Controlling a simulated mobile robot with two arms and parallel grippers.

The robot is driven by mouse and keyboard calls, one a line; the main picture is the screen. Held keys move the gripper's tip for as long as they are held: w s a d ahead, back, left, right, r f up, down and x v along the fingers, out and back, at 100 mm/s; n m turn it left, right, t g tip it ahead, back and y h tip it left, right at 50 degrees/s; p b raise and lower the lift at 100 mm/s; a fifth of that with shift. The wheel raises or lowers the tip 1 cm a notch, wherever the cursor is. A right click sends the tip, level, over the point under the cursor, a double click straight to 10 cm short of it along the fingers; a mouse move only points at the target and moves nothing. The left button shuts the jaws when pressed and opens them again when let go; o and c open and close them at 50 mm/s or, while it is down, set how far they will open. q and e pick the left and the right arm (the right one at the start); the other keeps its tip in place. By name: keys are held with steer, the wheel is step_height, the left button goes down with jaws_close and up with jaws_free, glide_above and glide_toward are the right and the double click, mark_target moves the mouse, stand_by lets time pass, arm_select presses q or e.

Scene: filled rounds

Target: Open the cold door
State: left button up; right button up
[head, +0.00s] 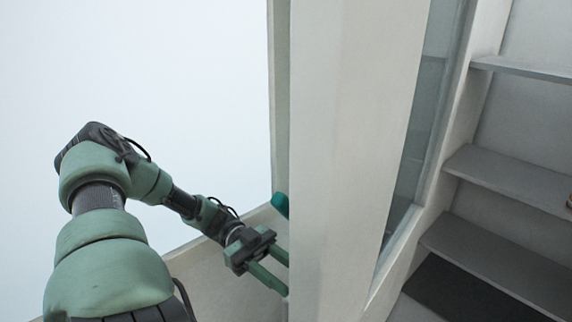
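A tall pale grey upright panel (350,150) fills the middle of the head view, seen close up. It may be the cold door or its frame; I cannot tell which. A dark glass strip (425,110) shows along its right side. My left gripper (288,275) is left of the panel, its two green fingers pointing right with a gap between them. The fingertips reach the panel's left edge, and their ends are partly hidden. A teal piece (280,204) shows just above the gripper at that edge. No handle is clearly visible. My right gripper is not in view.
On the right is a pale interior with several grey shelves (515,178). A small brownish thing (569,201) shows at the right edge. A pale low surface (225,285) lies below my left arm. The upper left is blank and pale.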

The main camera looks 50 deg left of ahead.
arm_select(q)
step_height(320, 180, up, 9)
steer(key=shift+a, duration=0.15)
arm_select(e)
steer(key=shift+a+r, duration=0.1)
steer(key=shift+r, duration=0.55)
arm_select(q)
steer(key=shift+r+p, duration=0.15)
steer(key=shift+p, duration=0.15)
